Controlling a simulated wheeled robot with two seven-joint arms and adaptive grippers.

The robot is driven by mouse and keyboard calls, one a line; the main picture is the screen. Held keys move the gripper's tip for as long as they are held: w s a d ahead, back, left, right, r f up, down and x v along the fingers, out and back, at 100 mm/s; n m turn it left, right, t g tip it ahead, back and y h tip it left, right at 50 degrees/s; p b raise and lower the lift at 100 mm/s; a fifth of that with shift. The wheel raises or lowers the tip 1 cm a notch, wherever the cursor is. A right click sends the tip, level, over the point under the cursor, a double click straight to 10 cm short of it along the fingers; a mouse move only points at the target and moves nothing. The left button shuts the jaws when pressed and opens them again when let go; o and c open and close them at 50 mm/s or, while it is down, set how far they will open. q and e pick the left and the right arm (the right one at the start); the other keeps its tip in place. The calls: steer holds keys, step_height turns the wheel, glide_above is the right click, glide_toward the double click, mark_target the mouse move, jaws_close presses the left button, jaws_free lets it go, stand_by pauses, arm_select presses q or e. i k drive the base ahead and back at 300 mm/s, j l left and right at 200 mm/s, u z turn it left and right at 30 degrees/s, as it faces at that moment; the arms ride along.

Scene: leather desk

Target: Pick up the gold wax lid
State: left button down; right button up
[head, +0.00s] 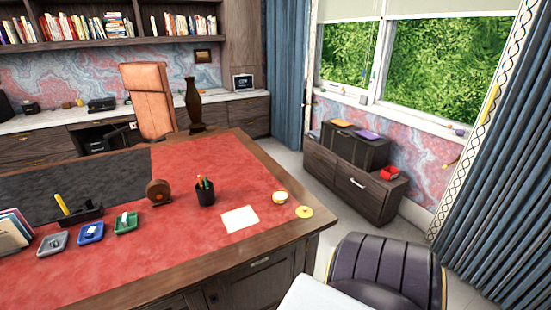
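A flat, round, gold-yellow lid (304,211) lies near the right edge of the desk, on or beside its wooden border. A small round white tin with an orange patch on it (280,197) sits just left of and behind the lid, apart from it. The lid's top is uncovered, with nothing resting on it. Neither of my grippers shows in the head view.
The red leather desk (190,235) also holds a white paper sheet (240,218), a black pen cup (205,191), a brown round object (158,192) and several small trays at left. A dark chair (385,268) stands close to the desk's right front corner.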

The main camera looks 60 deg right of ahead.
mark_target(304, 212)
steer(key=z, duration=1.9)
